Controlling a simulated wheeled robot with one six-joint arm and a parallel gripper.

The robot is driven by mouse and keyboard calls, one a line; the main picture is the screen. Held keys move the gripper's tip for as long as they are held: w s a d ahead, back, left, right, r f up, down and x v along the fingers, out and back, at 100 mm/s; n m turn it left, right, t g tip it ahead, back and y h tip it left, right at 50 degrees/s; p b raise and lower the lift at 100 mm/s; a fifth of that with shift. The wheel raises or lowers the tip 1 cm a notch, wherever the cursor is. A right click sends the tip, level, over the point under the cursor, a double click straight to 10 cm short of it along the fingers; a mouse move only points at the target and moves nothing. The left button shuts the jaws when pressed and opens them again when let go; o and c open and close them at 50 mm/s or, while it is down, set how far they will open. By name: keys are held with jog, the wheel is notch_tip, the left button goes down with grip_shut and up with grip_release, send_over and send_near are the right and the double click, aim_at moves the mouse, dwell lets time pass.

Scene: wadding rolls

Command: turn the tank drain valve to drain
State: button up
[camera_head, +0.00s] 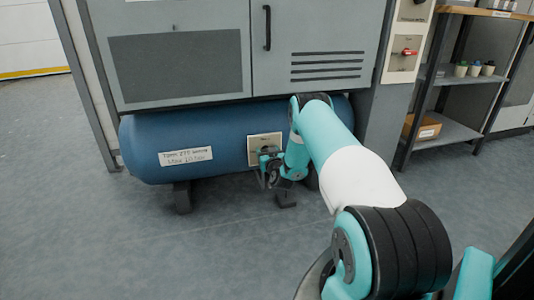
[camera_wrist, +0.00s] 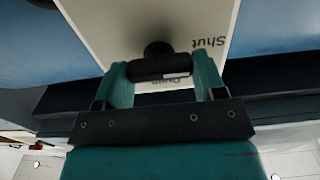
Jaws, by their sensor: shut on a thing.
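The blue tank (camera_head: 225,130) lies under a grey cabinet, with a pale valve plate (camera_head: 258,140) on its front. The wrist view shows the plate (camera_wrist: 110,30) upside down, with "Shut" readable and "Drain" partly covered by the black valve handle (camera_wrist: 150,69). The handle lies across the picture, beside the "Drain" word, below a dark round hub (camera_wrist: 157,48). My gripper (camera_wrist: 161,68) is shut on the handle, one teal finger at each end. In the head view my gripper (camera_head: 265,158) is at the plate and hides the handle.
The grey cabinet (camera_head: 320,30) stands above the tank. A red-handled switch (camera_head: 405,52) is on a panel at the right. A shelf unit (camera_head: 450,130) with small cups and a cardboard box stands further right. The floor (camera_head: 130,240) in front is clear at left.

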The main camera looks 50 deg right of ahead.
jog(key=shift+m, duration=0.4)
jog(key=shift+f+m+p, duration=0.15)
jog(key=shift+m+p, duration=0.65)
jog(key=shift+m, duration=3.4)
jog(key=shift+f+m+p, duration=0.15)
jog(key=shift+m+p, duration=0.6)
jog(key=shift+m, duration=3.45)
jog(key=o, duration=0.9)
jog(key=shift+d, duration=0.1)
jog(key=shift+s, duration=0.2)
